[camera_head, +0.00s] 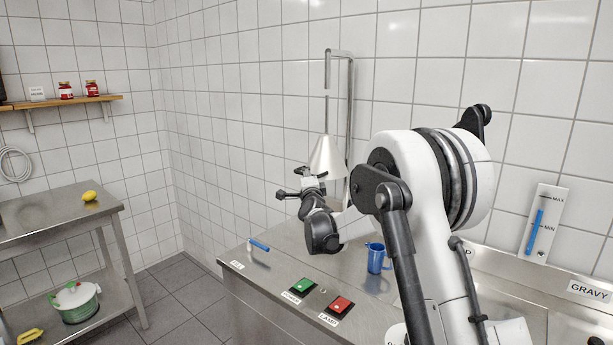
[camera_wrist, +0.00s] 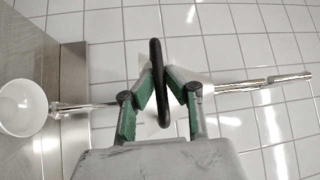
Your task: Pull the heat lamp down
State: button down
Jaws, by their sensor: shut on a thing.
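The heat lamp (camera_head: 326,157) has a pale cone shade on a thin rod, under a bent metal pole (camera_head: 350,105) by the tiled wall. My gripper (camera_head: 290,194) is beside and just below the shade in the head view. In the wrist view my gripper (camera_wrist: 158,88) is shut on a black ring-shaped handle (camera_wrist: 156,50), seen nearly edge-on between the green finger pads. Part of a pale shape, likely the shade, shows behind the fingers. The handle's join to the lamp is hidden.
The steel counter (camera_head: 262,277) carries a blue-handled tool (camera_head: 259,245), a green button (camera_head: 303,286), a red button (camera_head: 339,306) and a blue jug (camera_head: 376,258). A white round bowl-like thing (camera_wrist: 20,107) shows in the wrist view.

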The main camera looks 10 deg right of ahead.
jog(key=c, duration=1.8)
grip_release()
jog(key=shift+a+f, duration=0.1)
jog(key=shift+f, duration=0.1)
jog(key=shift+o, duration=0.2)
jog(key=shift+s, duration=0.2)
jog(key=s+a+f, duration=0.1)
jog(key=s, duration=1)
jog(key=shift+s+f, duration=0.3)
jog(key=shift+s, duration=0.05)
